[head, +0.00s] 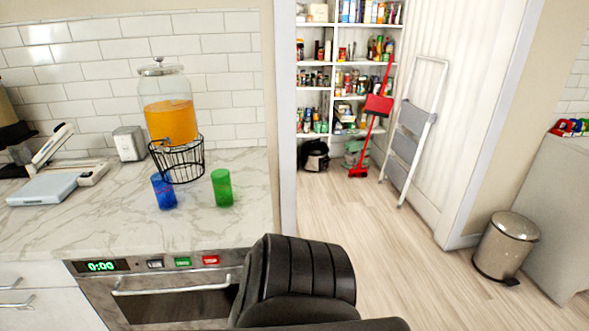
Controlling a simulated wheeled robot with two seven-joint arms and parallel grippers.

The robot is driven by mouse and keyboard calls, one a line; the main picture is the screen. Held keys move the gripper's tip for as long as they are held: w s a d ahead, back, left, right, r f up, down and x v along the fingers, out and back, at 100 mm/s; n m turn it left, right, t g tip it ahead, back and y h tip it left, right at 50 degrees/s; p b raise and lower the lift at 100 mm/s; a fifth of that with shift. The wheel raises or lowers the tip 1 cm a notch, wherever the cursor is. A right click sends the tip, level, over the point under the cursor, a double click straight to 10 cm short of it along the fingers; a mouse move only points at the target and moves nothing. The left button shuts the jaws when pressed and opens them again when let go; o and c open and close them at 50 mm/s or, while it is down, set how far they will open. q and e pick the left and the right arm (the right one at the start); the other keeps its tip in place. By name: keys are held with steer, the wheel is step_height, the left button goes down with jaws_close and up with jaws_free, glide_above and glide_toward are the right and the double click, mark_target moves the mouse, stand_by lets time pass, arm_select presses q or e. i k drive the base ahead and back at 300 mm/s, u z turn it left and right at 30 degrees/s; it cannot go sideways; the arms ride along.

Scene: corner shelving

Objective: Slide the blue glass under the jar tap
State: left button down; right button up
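The blue glass (164,192) stands upright on the marble counter, in front of the black wire stand and slightly left of its middle. The glass jar (169,117), holding orange liquid, sits on the wire stand (181,163). The jar's small tap (158,145) is at its lower front left, above and a little behind the blue glass. A green glass (222,187) stands upright to the right of the blue one, with a gap between them. Neither of my grippers is in view.
The marble counter (110,225) is clear in front of the glasses. A white kitchen scale or slicer (50,187) and a metal box (129,143) stand to the left. An oven (180,300) is below the counter. A dark part of my arm covers the bottom middle.

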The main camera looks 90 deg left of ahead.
mark_target(161, 182)
steer(key=u, duration=0.05)
steer(key=i, duration=0.65)
steer(key=u, duration=2.25)
